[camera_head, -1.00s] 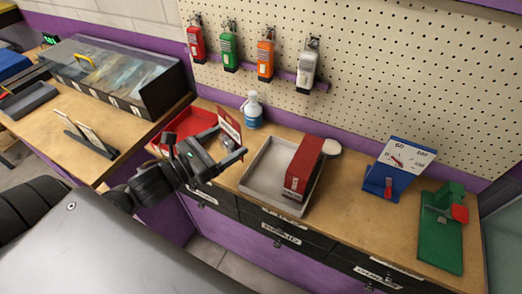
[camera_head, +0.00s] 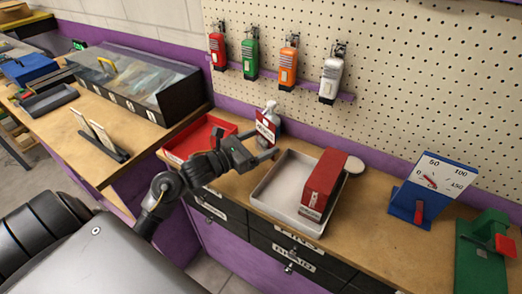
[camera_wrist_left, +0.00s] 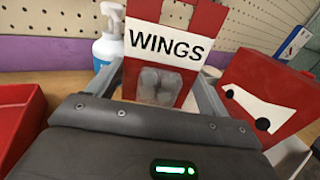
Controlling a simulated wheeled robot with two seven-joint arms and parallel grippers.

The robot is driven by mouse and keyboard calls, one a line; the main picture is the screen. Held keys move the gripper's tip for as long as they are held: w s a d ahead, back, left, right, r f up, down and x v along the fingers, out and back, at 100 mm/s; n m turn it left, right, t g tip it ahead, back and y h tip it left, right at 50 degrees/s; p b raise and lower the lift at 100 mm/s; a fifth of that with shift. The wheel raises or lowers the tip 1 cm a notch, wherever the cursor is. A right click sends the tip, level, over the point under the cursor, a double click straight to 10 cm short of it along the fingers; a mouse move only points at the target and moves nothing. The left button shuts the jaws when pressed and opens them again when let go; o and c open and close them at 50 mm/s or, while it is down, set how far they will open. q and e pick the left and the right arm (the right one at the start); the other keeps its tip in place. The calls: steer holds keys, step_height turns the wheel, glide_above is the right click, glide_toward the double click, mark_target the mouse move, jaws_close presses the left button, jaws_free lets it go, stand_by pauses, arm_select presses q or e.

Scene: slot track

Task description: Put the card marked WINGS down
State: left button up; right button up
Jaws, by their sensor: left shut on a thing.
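My left gripper (camera_head: 258,151) is shut on the red card marked WINGS (camera_head: 266,128), which has a white band with black letters. It holds the card upright above the bench, in front of the spray bottle. In the left wrist view the card (camera_wrist_left: 168,46) stands between the fingers, its word facing the camera, with a greyish patch below the band. Whether its lower edge touches anything is hidden. My right gripper is not in view.
A red tray (camera_head: 172,155) lies left of the gripper. Right of it, a pale tray (camera_head: 262,198) holds a red box (camera_head: 326,183). The spray bottle (camera_head: 271,107) stands behind. A blue dial stand (camera_head: 405,205) and green device (camera_head: 483,255) stand farther right; bare bench lies between.

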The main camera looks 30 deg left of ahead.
mark_target(261, 151)
arm_select(q)
steer(key=shift+w+f, duration=0.2)
steer(key=shift+f, duration=0.05)
step_height(261, 151, down, 2)
steer(key=shift+f+p, duration=0.15)
steer(key=shift+p, duration=0.55)
steer(key=shift+f, duration=0.45)
steer(key=shift+f, duration=0.25)
steer(key=o, duration=0.9)
steer(key=shift+r, duration=0.1)
steer(key=shift+c, duration=0.2)
steer(key=shift+r, duration=0.1)
